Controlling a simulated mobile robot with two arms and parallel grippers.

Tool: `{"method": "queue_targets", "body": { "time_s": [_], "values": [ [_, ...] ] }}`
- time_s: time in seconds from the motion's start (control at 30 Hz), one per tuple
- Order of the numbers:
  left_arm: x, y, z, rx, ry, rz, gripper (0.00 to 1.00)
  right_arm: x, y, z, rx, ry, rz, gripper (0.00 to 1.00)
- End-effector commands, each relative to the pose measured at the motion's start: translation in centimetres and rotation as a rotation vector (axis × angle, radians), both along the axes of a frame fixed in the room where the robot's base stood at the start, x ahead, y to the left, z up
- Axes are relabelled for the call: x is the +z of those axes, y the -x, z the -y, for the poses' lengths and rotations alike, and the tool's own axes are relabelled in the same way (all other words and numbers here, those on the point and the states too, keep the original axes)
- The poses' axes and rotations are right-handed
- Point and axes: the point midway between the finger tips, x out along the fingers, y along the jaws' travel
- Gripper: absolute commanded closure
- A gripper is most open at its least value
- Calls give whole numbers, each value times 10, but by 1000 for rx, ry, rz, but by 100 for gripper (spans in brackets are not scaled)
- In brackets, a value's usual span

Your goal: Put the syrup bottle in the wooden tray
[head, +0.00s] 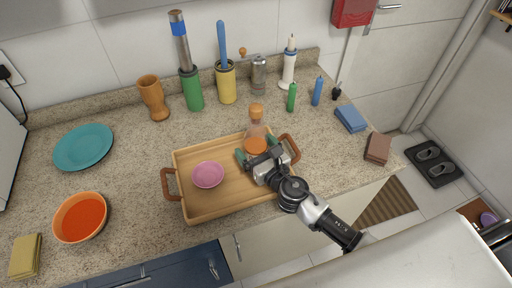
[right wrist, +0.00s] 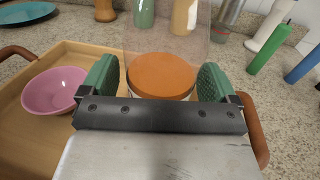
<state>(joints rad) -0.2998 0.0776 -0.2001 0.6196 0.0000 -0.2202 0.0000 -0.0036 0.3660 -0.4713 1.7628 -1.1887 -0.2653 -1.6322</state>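The syrup bottle (head: 256,131) looks like clear glass with an orange-brown cap and an orange layer low inside. It appears upright, over the back right part of the wooden tray (head: 205,213). My right gripper (head: 263,154) has its green fingers on both sides of the bottle's lower part. In the right wrist view the bottle (right wrist: 162,75) fills the gap between the fingers, which seem to touch it. The gripper hides its base, so I cannot tell whether it rests on the tray floor. My left gripper is not in view.
A pink bowl (head: 208,175) sits in the tray's left half. The tray has brown handles at both ends. An orange bowl (head: 80,218) and a teal plate (head: 84,147) stand left. Holders, a grinder (head: 259,75) and candles line the back. Sponges lie right.

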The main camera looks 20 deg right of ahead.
Motion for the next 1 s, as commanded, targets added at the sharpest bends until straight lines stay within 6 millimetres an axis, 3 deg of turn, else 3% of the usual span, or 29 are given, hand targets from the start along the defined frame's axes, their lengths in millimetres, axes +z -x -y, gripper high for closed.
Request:
{"method": "queue_targets", "body": {
  "time_s": [0.33,0.8,1.0],
  "values": [
    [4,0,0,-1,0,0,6,4,1,0,0,0,0,10],
    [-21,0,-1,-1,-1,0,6,-1,92,22,1,1,-3,10],
    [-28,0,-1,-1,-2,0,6,1,113,28,1,0,-1,10]
  ]
}}
